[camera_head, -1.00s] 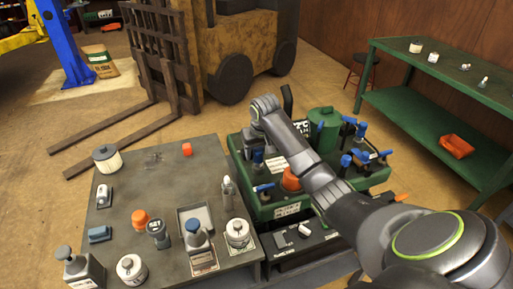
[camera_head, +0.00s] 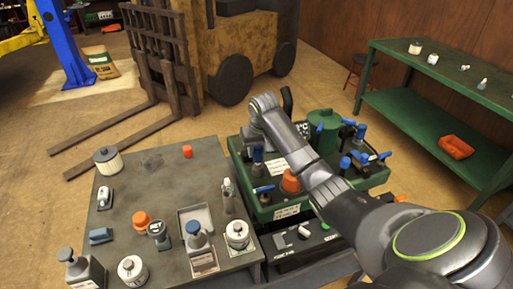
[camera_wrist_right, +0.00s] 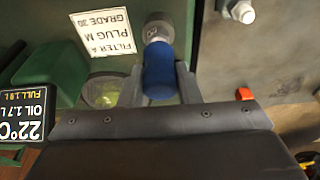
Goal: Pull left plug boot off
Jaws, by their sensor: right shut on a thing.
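In the right wrist view a blue plug boot (camera_wrist_right: 159,72) lies between the two grey fingers of my right gripper (camera_wrist_right: 160,85), which is shut on it. A grey, round-ended piece (camera_wrist_right: 157,30) shows at the boot's far end; I cannot tell whether the boot is still seated on a plug. In the head view my right gripper (camera_head: 257,152) points down over the left part of the green mower (camera_head: 285,211), and its own wrist partly hides the grip. My left gripper is not in view.
A grey table (camera_head: 170,180) with bottles, cans and a tray stands left of the mower. A green bench (camera_head: 450,75) is at the right, and a forklift (camera_head: 235,45) stands behind.

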